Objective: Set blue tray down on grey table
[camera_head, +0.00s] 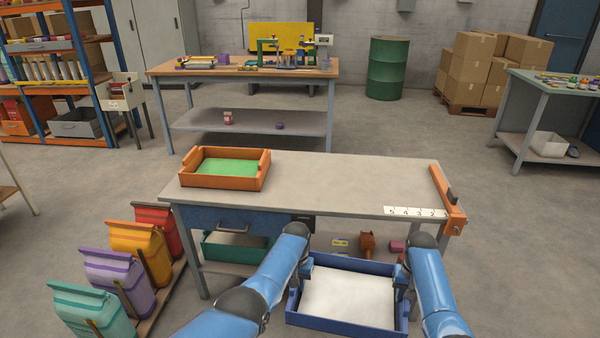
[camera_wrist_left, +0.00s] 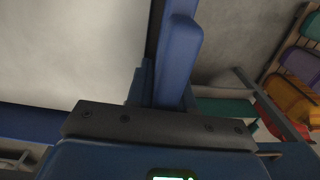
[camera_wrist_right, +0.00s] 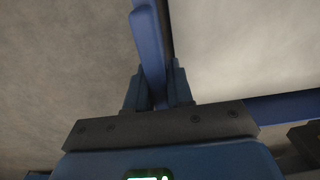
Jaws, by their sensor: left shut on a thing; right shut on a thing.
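The blue tray (camera_head: 345,325) has a white inside and is held level in front of the grey table (camera_head: 330,178), on the near side. My left gripper (camera_head: 299,279) is shut on the tray's left wall; in the left wrist view the gripper (camera_wrist_left: 158,95) grips the blue wall (camera_wrist_left: 180,50). My right gripper (camera_head: 403,282) is shut on the tray's right wall; in the right wrist view the gripper (camera_wrist_right: 157,95) holds the blue wall (camera_wrist_right: 150,50). The tray's near edge is partly cut off at the bottom of the head view.
An orange tray (camera_head: 228,183) with a green inside stands at the table's left end. An orange clamp-like fixture (camera_head: 450,205) and a numbered strip (camera_head: 414,211) are at its right end. The middle of the tabletop is clear.

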